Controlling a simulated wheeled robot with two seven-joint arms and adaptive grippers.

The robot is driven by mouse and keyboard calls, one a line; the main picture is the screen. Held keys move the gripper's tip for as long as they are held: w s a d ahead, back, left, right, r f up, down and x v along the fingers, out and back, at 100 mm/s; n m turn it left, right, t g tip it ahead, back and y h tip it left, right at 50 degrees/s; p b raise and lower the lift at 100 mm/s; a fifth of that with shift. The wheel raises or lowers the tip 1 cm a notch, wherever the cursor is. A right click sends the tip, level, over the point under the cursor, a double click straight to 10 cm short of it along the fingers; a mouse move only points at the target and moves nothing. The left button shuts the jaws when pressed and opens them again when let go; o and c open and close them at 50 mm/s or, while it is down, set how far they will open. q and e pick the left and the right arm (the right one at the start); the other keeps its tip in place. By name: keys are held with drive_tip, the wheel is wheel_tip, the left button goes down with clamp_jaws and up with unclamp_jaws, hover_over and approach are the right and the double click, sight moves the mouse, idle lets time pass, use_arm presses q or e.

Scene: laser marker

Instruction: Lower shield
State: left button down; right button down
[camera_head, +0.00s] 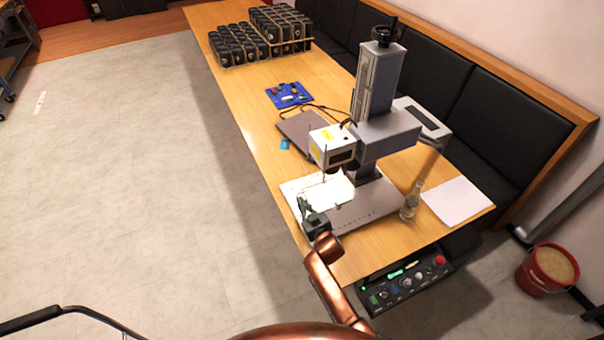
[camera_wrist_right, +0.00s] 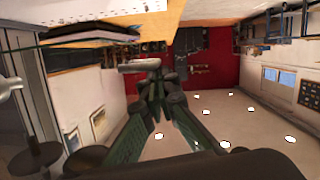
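The laser marker (camera_head: 385,130) stands on the wooden table, with its grey column upright. Its white head box (camera_head: 333,147) with yellow labels hangs above a brightly lit base plate (camera_head: 350,213). I cannot clearly make out a separate shield; thin upright rods show below and beside the head box. My right gripper (camera_head: 304,204) is at the near left edge of the base plate, below the head. In the right wrist view, its dark green fingers (camera_wrist_right: 160,78) converge at the tips and look shut. A pale bar shows beside the tips; I cannot tell if they touch it. My left gripper is out of view.
A glass bottle (camera_head: 411,201) and white sheet (camera_head: 458,201) are right of the marker. A laptop-like grey panel (camera_head: 302,128), blue tray (camera_head: 288,95) and black parts (camera_head: 262,36) lie farther back. A control box (camera_head: 410,280) hangs at the front edge.

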drive_tip(key=shift+s+f, duration=0.15)
drive_tip(key=shift+f, duration=0.15)
